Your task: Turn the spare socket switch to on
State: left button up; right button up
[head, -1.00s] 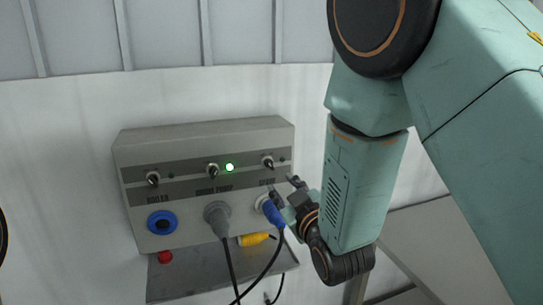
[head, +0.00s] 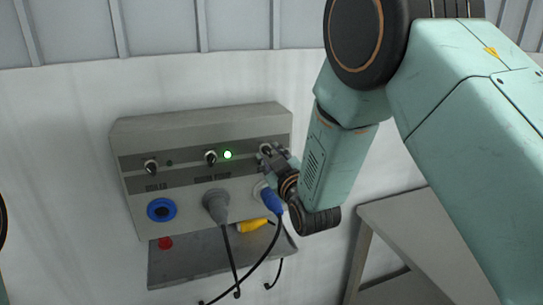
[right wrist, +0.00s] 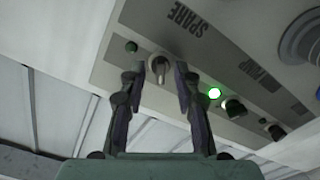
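The spare socket switch is a small knob at the right end of the grey panel's switch row (head: 265,147). In the right wrist view the spare switch (right wrist: 158,65) stands beside the SPARE label, with a dark, unlit lamp (right wrist: 131,46) next to it. My right gripper (head: 272,157) is at this switch and partly covers it in the head view. In the right wrist view my right gripper (right wrist: 156,82) is open, one finger on each side of the knob, with gaps visible. Whether the fingertips reach past the knob's end, I cannot tell. My left gripper is not in view.
The middle switch (head: 210,157) has a lit green lamp (head: 227,155); the boiler switch (head: 150,167) is at left. Below are a blue socket (head: 161,210), a grey plug (head: 216,205) and a blue plug (head: 270,199).

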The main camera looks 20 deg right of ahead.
jog(key=shift+s+r, duration=0.1)
jog(key=shift+s, duration=0.05)
jog(key=shift+a, duration=0.1)
jog(key=shift+c, duration=0.8)
grip_shut()
jog(key=shift+m, duration=0.4)
jog(key=m+b, duration=0.1)
jog(key=m, duration=0.3)
jog(key=shift+m, duration=0.4)
jog(key=m+b, duration=0.1)
jog(key=m, duration=0.5)
jog(key=shift+m, duration=0.3)
